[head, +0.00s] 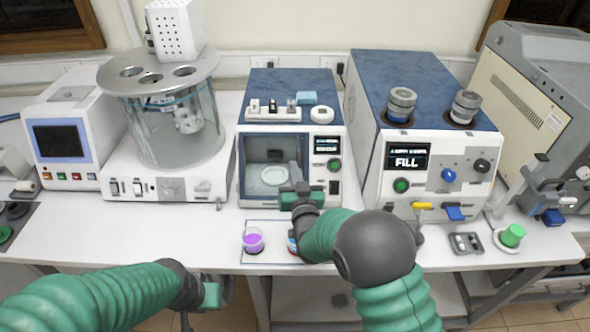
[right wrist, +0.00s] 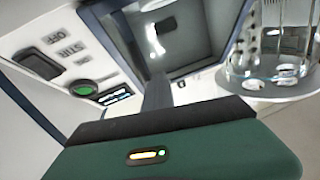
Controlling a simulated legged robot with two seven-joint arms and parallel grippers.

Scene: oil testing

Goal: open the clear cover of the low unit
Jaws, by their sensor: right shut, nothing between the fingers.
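The low unit (head: 293,84) is the white box with a blue top in the middle of the bench. Its clear cover (head: 256,156) appears to lie across the front opening, with a white dish (head: 274,175) visible inside. The cover also shows in the right wrist view (right wrist: 184,30). My right gripper (head: 294,167) is shut and empty, its tips in front of the cover's right part, beside the control panel. I cannot tell whether they touch it. My left gripper (head: 226,289) is low in front of the bench edge, its fingers unclear.
A cup of purple liquid (head: 253,240) stands on the bench in front of the unit, beside another container partly hidden by my right arm. A glass bath (head: 170,120) stands left and a taller FILL unit (head: 430,110) right. A green-capped item (head: 512,235) sits far right.

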